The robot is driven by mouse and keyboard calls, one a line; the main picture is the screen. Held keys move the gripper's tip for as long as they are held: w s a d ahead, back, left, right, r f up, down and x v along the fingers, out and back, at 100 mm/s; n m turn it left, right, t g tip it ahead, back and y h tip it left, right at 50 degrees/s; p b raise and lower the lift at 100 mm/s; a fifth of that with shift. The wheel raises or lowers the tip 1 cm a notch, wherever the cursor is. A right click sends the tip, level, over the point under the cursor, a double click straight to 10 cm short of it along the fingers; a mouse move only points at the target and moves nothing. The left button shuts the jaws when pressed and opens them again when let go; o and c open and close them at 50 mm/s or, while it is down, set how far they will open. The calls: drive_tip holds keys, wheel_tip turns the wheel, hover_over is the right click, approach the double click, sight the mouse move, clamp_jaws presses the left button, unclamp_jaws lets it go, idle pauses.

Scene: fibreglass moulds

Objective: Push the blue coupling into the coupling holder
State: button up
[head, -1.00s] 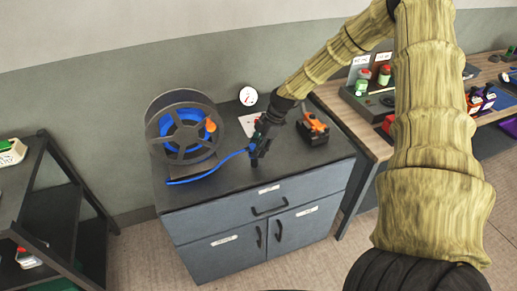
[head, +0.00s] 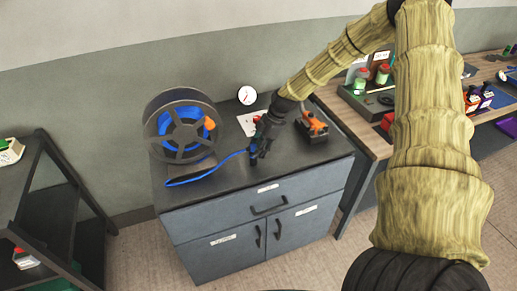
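The blue hose (head: 208,173) runs from a reel (head: 183,128) across the dark cabinet top and rises to my gripper (head: 256,153). My gripper points down over the middle of the cabinet top, and its fingers close around the blue coupling (head: 252,150) at the hose end. The coupling is small and partly hidden by the fingers. A black block with an orange part (head: 314,125) stands to the right of my gripper, apart from it. I cannot tell for sure whether this block is the coupling holder.
A round gauge (head: 246,95) and a white sheet (head: 247,124) with a red item are behind my gripper. The cabinet top (head: 225,190) is clear at the front. A wooden bench (head: 355,130) stands at right, a dark shelf (head: 50,190) at left.

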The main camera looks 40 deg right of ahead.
drive_tip(key=o, duration=0.4)
drive_tip(key=shift+a, duration=0.1)
drive_tip(key=shift+c, duration=0.2)
drive_tip(key=v, duration=1.2)
idle(0.4)
